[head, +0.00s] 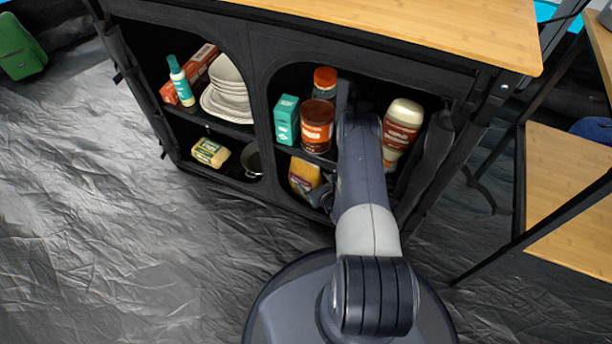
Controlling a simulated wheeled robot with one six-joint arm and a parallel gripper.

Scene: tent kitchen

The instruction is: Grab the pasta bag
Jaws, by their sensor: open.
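A yellow-orange bag with a dark purple label (304,176) stands on the lower right shelf of the black cabinet, partly covered by my arm. A second, pale yellow bag with a green label (210,152) lies on the lower left shelf. I cannot read either label, so I cannot tell which is pasta. My arm reaches into the right compartment. My gripper (326,193) is mostly hidden by the arm; a dark part of it seems to show just right of the yellow-orange bag. It is open, and I cannot tell whether it touches the bag.
Above the yellow-orange bag stand a teal box (286,119), a brown jar (317,124) and a cream-lidded bottle (402,124). A metal pot (251,160) is beside the pale bag. The cabinet's centre post and shelf edges frame the opening. The floor in front at left is clear.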

